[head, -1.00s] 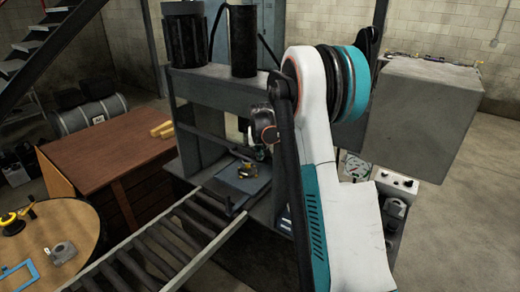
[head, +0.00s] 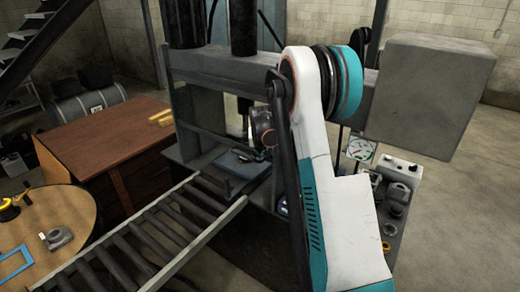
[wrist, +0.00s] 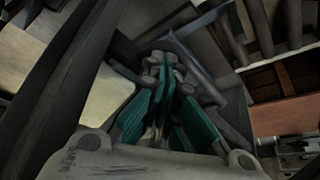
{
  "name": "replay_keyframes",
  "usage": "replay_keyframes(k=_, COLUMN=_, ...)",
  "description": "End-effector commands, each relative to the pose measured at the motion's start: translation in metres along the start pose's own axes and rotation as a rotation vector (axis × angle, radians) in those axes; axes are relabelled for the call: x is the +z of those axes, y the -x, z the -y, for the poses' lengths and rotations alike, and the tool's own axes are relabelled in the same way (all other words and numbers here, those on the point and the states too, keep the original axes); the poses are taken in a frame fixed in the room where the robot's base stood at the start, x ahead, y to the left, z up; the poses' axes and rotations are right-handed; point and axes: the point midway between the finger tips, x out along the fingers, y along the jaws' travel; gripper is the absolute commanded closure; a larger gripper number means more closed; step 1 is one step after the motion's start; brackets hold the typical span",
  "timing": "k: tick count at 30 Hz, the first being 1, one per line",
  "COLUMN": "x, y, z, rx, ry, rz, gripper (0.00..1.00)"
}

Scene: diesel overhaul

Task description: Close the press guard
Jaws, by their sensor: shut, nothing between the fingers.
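The grey press frame (head: 215,64) stands at the centre of the head view, with black cylinders above it and a blue-grey plate (head: 240,165) on its bed. I cannot clearly make out the guard or how far it is open; my arm covers the right side of the press. My gripper (head: 262,154) is small and partly hidden in the head view, at the front of the press opening. In the wrist view its teal-padded fingers (wrist: 160,98) are together with nothing seen between them. Dark bars and rollers lie beyond them.
A roller conveyor (head: 165,232) runs from the press toward the lower left. A brown desk (head: 100,142) and a round wooden table (head: 70,212) stand left. A pressure gauge (head: 360,148) and control box (head: 401,170) are right of my arm. Open floor lies at far right.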

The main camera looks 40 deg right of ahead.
Motion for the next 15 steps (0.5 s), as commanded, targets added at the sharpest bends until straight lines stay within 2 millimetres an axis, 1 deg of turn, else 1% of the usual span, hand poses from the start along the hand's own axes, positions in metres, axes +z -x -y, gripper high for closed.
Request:
replay_keyframes(k=1, x=0.012, y=-0.024, z=0.000, rx=0.000, ry=0.000, rz=0.002, gripper=1.00)
replay_keyframes(k=9, x=0.048, y=-0.096, z=0.000, rx=0.000, ry=0.000, rz=0.002, gripper=1.00)
replay_keyframes(k=15, x=0.070, y=-0.141, z=0.000, rx=0.000, ry=0.000, rz=0.001, gripper=1.00)
